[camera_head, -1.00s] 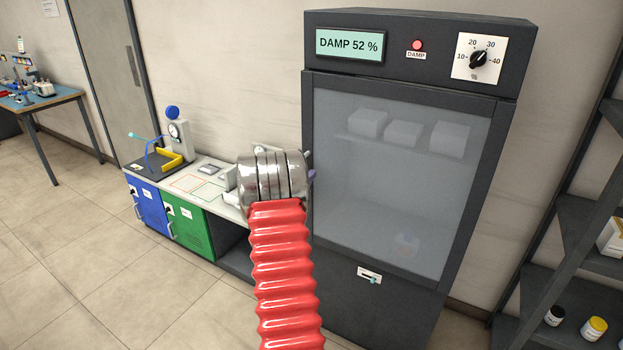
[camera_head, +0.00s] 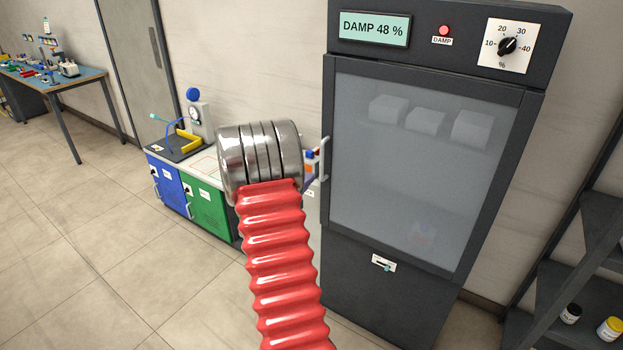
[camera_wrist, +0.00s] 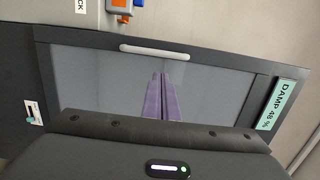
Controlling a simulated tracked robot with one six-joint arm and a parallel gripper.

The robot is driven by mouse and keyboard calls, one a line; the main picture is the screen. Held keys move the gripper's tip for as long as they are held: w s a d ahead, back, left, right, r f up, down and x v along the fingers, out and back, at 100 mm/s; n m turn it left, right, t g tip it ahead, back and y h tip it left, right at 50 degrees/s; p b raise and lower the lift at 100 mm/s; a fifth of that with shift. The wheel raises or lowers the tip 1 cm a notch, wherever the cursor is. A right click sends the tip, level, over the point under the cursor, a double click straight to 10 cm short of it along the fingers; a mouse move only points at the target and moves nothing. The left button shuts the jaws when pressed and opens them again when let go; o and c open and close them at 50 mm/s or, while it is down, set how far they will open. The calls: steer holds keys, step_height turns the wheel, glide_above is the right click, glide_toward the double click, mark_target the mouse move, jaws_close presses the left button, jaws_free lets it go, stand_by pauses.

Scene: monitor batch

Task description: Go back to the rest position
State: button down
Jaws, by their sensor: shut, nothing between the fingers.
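My gripper (camera_wrist: 163,98) shows in the wrist view as two purple fingers side by side, shut with nothing between them. They point toward the frosted door of the dark cabinet (camera_wrist: 90,80), and I cannot tell how near they are.
A counter with a blue door (camera_head: 166,182) and a green door (camera_head: 209,214) stands behind my arm, with a gauge stand (camera_head: 199,120) on it. A dark shelf (camera_head: 570,285) with jars is at right. A bench (camera_head: 55,85) is far left. The left floor is clear.

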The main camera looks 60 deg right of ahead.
stand_by(0.7)
steer(key=w+a+f+n+t+y, duration=0.2)
steer(key=w+a+f+n+y, duration=0.15)
steer(key=f, duration=0.25)
steer(key=w+a+f+n+t+y, duration=0.1)
steer(key=w+a+f+n+y, duration=0.15)
steer(key=f+n, duration=0.25)
steer(key=w+a+r+n+t+y, duration=0.15)
steer(key=a+n+y, duration=0.3)
steer(key=a, duration=0.55)
steer(key=w+a+n+t+y, duration=0.1)
steer(key=w+a+n+y, duration=0.15)
steer(key=a+n, duration=0.55)
steer(key=s+a+r+n+y, duration=0.1)
steer(key=s+a+r+n, duration=0.4)
steer(key=a, duration=0.6)
steer(key=s+a+r+n+y, duration=0.2)
steer(key=s+a+r+n, duration=0.2)
steer(key=s+a+r, duration=0.3)
steer(key=s+a+r+n+y, duration=0.2)
steer(key=s+a+r+n, duration=0.3)
steer(key=a, duration=1.2)
step_height(320, 180, up, 3)
steer(key=shift+s+a+r+n, duration=0.2)
steer(key=shift+s+n, duration=0.1)
steer(key=shift+s, duration=0.7)
